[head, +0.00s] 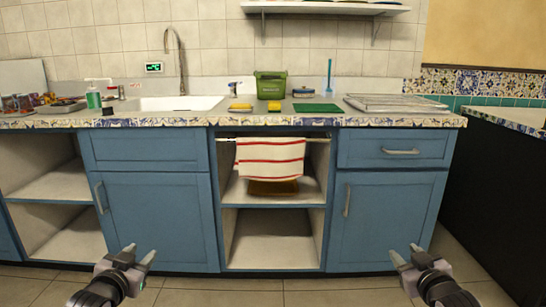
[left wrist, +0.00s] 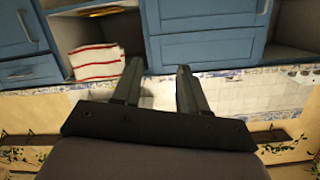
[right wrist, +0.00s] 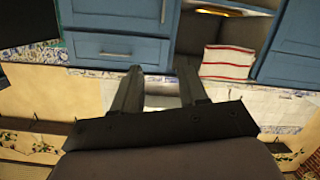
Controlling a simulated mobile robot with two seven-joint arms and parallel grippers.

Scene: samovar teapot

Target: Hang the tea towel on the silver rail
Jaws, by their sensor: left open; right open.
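The tea towel (head: 270,158) is white with red stripes and hangs over the silver rail (head: 228,139) in the open bay between the blue cabinets. The rail's ends show on both sides of the towel, just under the counter. The towel also shows in the left wrist view (left wrist: 96,62) and in the right wrist view (right wrist: 227,63). My left gripper (head: 139,256) is open and empty, low in front of the left cabinet door. My right gripper (head: 404,257) is open and empty, low in front of the right cabinet door. Both are well apart from the towel.
The counter (head: 225,117) holds a green bin (head: 270,85), a yellow sponge (head: 240,107), a green cloth (head: 317,107) and a drying rack (head: 395,103). A sink (head: 170,103) is at left. A brownish object (head: 272,187) sits on the shelf behind the towel. The floor in front is clear.

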